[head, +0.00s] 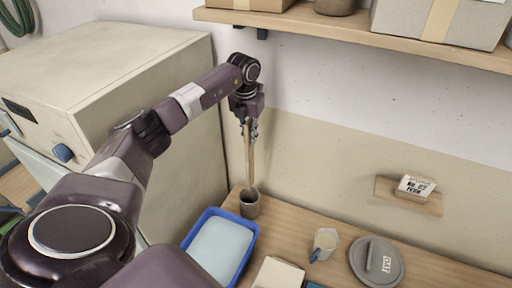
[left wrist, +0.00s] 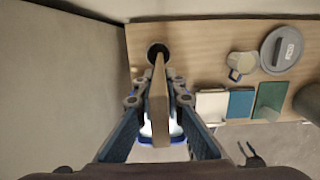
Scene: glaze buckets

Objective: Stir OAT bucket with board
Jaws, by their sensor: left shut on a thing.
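My left gripper (head: 250,122) is shut on a narrow wooden board (head: 250,155), held upright; the board also shows between the fingers in the left wrist view (left wrist: 158,105). The board's lower end meets the mouth of a small dark brown cup (head: 250,205); I cannot tell how deep it reaches. The cup shows as a dark ring in the left wrist view (left wrist: 158,50). A grey round lid marked OAT (head: 376,264) lies on the table. I cannot make out an OAT bucket for sure. A dark pronged shape low in the left wrist view may be my right gripper (left wrist: 250,155).
A blue tray (head: 246,242) with pale contents lies in front of the cup. A cream jug with a blue handle (head: 325,243) stands right of it. A large beige cabinet (head: 150,110) is close on the left. A wall shelf (head: 330,31) hangs above.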

